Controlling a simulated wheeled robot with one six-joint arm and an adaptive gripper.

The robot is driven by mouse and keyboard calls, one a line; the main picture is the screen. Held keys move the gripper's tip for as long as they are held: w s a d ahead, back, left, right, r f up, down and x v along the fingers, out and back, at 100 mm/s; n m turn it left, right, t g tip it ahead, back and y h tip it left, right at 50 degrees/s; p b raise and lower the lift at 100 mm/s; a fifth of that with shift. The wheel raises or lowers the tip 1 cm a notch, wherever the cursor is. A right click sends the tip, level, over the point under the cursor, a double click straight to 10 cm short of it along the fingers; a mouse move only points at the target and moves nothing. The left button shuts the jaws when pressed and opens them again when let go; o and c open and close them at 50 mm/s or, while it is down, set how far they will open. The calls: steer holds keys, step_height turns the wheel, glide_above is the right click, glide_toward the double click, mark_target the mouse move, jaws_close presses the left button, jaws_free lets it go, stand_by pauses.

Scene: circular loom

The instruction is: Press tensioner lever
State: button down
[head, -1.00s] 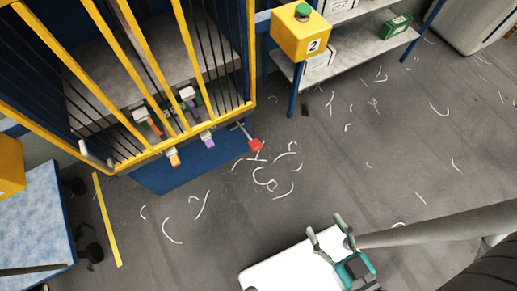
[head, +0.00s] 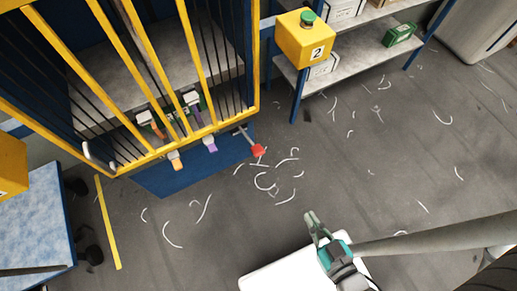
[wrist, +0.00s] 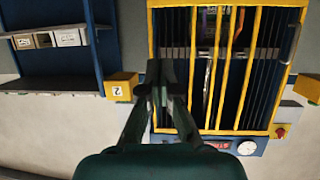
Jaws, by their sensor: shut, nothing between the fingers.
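The tensioner lever (head: 250,141) is a thin rod with a red end, sticking out from the lower right corner of the yellow-barred loom frame (head: 252,60). I cannot pick the lever out in the wrist view. My gripper (head: 310,216) is shut and empty, over the grey floor to the lower right of the lever and apart from it. In the wrist view my gripper (wrist: 164,75) shows its fingers together, in front of the left edge of the loom frame (wrist: 226,131).
A yellow box marked 2 with a green button (head: 304,36) stands beside a shelf unit (head: 345,53). A blue-topped table (head: 35,220) is at the left. White thread scraps litter the floor. The wrist view shows a round white gauge (wrist: 247,148) and a red knob (wrist: 280,131).

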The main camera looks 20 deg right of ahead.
steer(key=w+f+g, duration=0.1)
steer(key=w+f, duration=0.3)
steer(key=w, duration=0.5)
steer(key=w+f+g, duration=0.1)
steer(key=w+f, duration=0.3)
steer(key=w, duration=0.5)
steer(key=w+f+n+g+y, duration=0.1)
steer(key=w+f, duration=0.3)
steer(key=w, duration=0.5)
steer(key=shift+w+g, duration=0.3)
steer(key=shift+w, duration=0.1)
steer(key=shift+f, duration=0.1)
glide_above(258, 152)
steer(key=w, duration=0.2)
step_height(258, 152, down, 6)
steer(key=shift+s+d+f, duration=0.1)
steer(key=shift+s+f, duration=0.2)
steer(key=shift+f, duration=0.25)
steer(key=shift+s+f, duration=0.25)
steer(key=shift+f, duration=0.3)
steer(key=shift+s+f, duration=0.35)
steer(key=shift+f, duration=0.45)
